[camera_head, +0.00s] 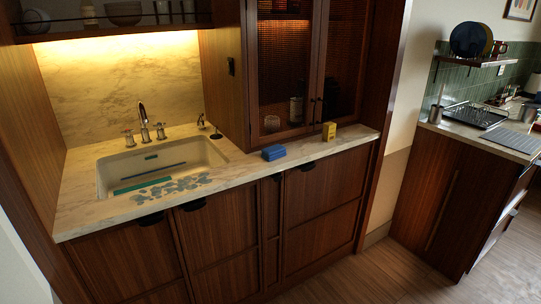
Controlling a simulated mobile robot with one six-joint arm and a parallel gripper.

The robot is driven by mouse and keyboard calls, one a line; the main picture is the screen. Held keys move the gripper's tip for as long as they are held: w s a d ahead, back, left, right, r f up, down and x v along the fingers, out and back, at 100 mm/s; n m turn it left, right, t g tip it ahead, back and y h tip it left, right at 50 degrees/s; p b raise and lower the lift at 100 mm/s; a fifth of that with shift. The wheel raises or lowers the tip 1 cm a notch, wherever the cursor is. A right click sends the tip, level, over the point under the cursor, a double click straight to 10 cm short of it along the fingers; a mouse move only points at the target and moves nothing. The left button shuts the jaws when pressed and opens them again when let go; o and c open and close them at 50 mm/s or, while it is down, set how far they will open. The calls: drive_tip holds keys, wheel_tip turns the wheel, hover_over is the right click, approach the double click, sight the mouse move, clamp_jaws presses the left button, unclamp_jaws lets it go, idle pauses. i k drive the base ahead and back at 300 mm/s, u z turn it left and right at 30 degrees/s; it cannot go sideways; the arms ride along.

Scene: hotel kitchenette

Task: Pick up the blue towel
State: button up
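A small blue folded block (273,153), which looks like the blue towel, lies on the marble counter (235,172) to the right of the sink. It sits near the counter's front edge, in front of the glass-door cabinet. Its top and front faces show, and nothing covers it. My gripper is not in view.
A yellow box (329,130) stands to the right of the blue block. The sink (113,172) with a faucet (142,113) is to the left. A grey-blue patterned patch (168,189) lies along the sink's front. The wooden floor (400,270) at right is clear.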

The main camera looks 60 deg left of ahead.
sight(276, 151)
drive_tip(key=z, duration=0.1)
drive_tip(key=k, duration=0.2)
drive_tip(key=u, duration=3.55)
drive_tip(key=k, duration=0.7)
drive_tip(key=z, duration=0.15)
drive_tip(key=i, duration=0.4)
